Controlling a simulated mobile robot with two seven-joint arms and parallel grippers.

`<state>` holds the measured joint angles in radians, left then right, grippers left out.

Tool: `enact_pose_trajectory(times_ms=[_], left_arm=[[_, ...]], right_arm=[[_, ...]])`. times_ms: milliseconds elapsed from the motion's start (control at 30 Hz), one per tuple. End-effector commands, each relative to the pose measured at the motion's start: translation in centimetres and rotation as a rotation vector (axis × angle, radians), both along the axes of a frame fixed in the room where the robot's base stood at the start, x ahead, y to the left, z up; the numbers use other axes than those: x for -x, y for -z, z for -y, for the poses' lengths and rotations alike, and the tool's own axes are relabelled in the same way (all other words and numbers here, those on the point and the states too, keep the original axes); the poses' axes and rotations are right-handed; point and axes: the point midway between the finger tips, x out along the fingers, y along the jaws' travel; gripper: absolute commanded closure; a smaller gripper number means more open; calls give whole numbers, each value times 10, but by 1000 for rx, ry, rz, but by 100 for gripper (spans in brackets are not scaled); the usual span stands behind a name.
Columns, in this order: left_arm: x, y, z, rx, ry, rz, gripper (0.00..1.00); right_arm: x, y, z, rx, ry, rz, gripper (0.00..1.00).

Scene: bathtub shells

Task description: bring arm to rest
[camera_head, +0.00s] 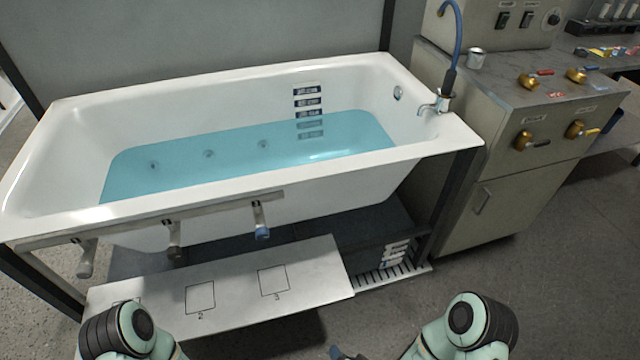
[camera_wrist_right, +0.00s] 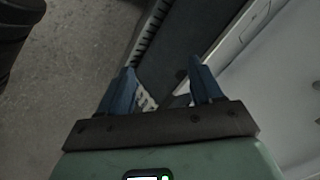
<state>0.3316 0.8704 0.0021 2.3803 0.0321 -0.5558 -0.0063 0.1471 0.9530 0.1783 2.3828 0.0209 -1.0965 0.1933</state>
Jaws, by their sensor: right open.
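My right gripper (camera_wrist_right: 162,78) shows in the right wrist view with its two blue fingers spread apart and nothing between them. Behind the fingers lie a dark surface and a pale slotted grate (camera_wrist_right: 147,38). In the head view my right arm is bent at the bottom right, and a small dark blue tip at the bottom edge looks like part of its gripper. My left arm shows at the bottom left; its gripper is outside the view. The white bathtub (camera_head: 250,205) with blue water stands beyond both arms.
A pale bench with numbered squares (camera_head: 225,300) stands before the tub. Three handle-like fittings hang from the tub's front rail (camera_head: 150,232). The slotted grate (camera_head: 395,277) lies right of the bench. A grey cabinet (camera_head: 485,205) with brass valves stands right. Floor at lower right is clear.

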Motion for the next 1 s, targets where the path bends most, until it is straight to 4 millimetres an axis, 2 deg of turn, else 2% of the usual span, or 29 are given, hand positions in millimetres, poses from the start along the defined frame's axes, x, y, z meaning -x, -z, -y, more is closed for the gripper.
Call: enact_pose_trajectory(times_ms=[33, 100, 267, 300, 333, 700, 900, 1000], left_arm=[[0, 0, 0, 0, 0, 0, 57], [0, 0, 0, 0, 0, 0, 57], [0, 0, 0, 0, 0, 0, 57], [7, -20, 4, 10, 7, -12, 57], [12, -33, 7, 15, 12, -20, 57], [57, -159, 38, 97, 80, -145, 57], [69, -215, 52, 136, 115, -206, 57], [70, -232, 56, 147, 126, -225, 57]], right_arm=[[14, 18, 28, 49, -13, -91, 35], [39, 38, 59, 101, -45, -221, 35], [106, 64, 122, 150, -99, -513, 35], [111, 43, 113, 139, -121, -517, 35], [115, 30, 109, 132, -130, -520, 35], [160, -96, 76, 60, -224, -632, 35], [171, -152, 62, 29, -272, -688, 35], [173, -169, 58, 18, -288, -704, 35]])
